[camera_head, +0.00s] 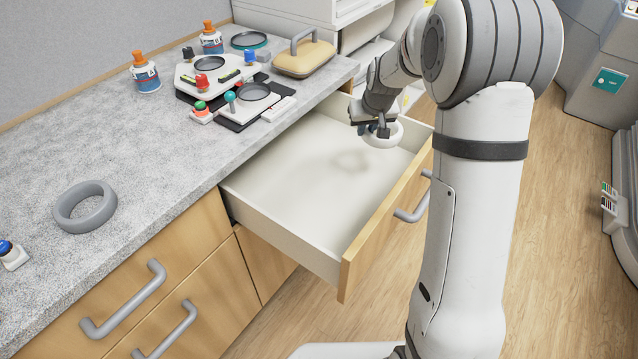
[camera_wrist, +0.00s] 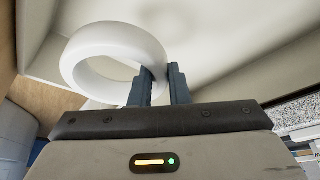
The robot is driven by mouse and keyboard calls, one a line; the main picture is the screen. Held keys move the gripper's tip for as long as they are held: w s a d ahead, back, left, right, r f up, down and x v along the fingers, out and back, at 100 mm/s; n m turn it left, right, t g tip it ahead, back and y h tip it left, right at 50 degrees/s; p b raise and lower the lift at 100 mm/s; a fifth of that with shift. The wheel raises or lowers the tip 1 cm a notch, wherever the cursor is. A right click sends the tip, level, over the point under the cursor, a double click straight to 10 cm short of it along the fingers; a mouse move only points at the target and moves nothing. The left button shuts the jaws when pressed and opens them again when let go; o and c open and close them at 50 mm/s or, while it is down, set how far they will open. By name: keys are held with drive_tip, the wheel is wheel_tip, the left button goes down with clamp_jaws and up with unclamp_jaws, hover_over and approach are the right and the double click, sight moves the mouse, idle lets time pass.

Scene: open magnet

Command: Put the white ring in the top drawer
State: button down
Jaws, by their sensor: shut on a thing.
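The white ring (camera_head: 384,138) hangs from my gripper (camera_head: 376,130) above the open top drawer (camera_head: 300,195). In the wrist view, the white ring (camera_wrist: 112,42) has its near wall between the two dark fingers of my gripper (camera_wrist: 162,84), which is shut on it. The drawer is pulled well out and its floor looks empty, with a soft shadow on it. The ring is over the far part of the drawer, apart from its floor. The drawer's wooden front and handle (camera_head: 412,206) face right.
A grey ring (camera_head: 85,206) lies on the speckled counter (camera_head: 155,185). Bottles (camera_head: 146,73), a control panel (camera_head: 215,78) and a tan block with a handle (camera_head: 304,55) stand farther back. Closed drawers (camera_head: 165,265) are at the lower left. Wooden floor lies to the right.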

wheel_tip(320, 180, down, 15)
drive_tip(key=shift+r+b, duration=0.2)
drive_tip(key=shift+b, duration=1.05)
drive_tip(key=c, duration=1.4)
unclamp_jaws()
drive_tip(key=p+v, duration=0.1)
drive_tip(key=v, duration=1.1)
